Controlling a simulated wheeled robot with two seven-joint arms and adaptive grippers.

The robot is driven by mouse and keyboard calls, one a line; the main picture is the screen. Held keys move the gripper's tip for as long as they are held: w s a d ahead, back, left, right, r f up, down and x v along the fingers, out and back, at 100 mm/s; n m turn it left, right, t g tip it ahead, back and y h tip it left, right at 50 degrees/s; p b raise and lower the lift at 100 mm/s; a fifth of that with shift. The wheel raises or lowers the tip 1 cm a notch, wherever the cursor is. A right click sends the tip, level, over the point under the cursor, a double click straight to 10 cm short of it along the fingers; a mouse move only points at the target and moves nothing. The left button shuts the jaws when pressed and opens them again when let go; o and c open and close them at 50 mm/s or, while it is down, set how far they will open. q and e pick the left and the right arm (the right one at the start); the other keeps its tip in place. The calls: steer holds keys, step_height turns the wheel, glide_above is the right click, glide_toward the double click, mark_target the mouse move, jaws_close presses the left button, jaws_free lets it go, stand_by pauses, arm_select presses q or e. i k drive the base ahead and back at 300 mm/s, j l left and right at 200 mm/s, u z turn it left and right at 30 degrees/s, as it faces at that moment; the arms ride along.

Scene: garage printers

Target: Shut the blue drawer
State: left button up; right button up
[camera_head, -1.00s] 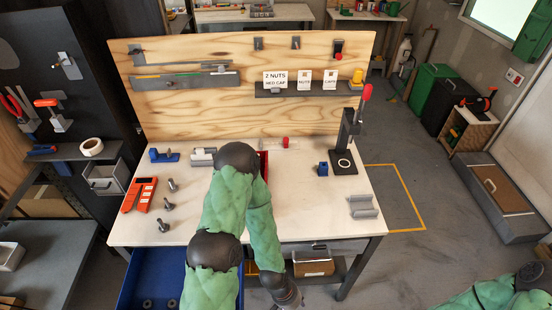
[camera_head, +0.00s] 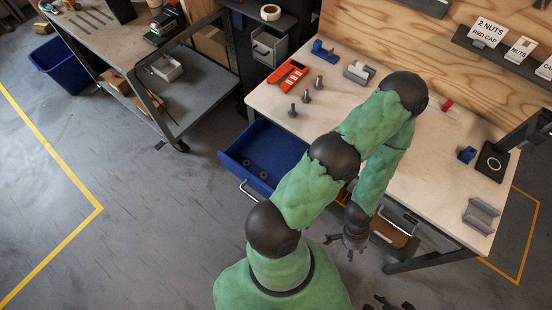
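The blue drawer (camera_head: 232,158) is pulled out from under the left end of the workbench. A few small round dark parts lie inside it. Its metal handle (camera_head: 249,191) is on the front panel, facing the open floor. My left arm reaches across in front of the bench, and its gripper (camera_head: 341,250) hangs to the right of the drawer, apart from it. Its fingers look spread with nothing between them. My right gripper (camera_head: 388,303) shows only partly at the bottom edge, so its opening is unclear.
The workbench (camera_head: 420,190) holds an orange tool (camera_head: 287,76), several bolts and a blue part (camera_head: 467,154). A second drawer handle (camera_head: 398,222) is near my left gripper. A grey cart (camera_head: 195,85) stands left. The floor before the blue drawer is clear.

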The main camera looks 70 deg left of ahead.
mark_target(268, 148)
steer(key=k+l+u, duration=0.25)
steer(key=u, duration=0.45)
steer(key=l+u, duration=0.1)
steer(key=u, duration=0.85)
steer(key=l+u, duration=0.1)
steer(key=u, duration=0.8)
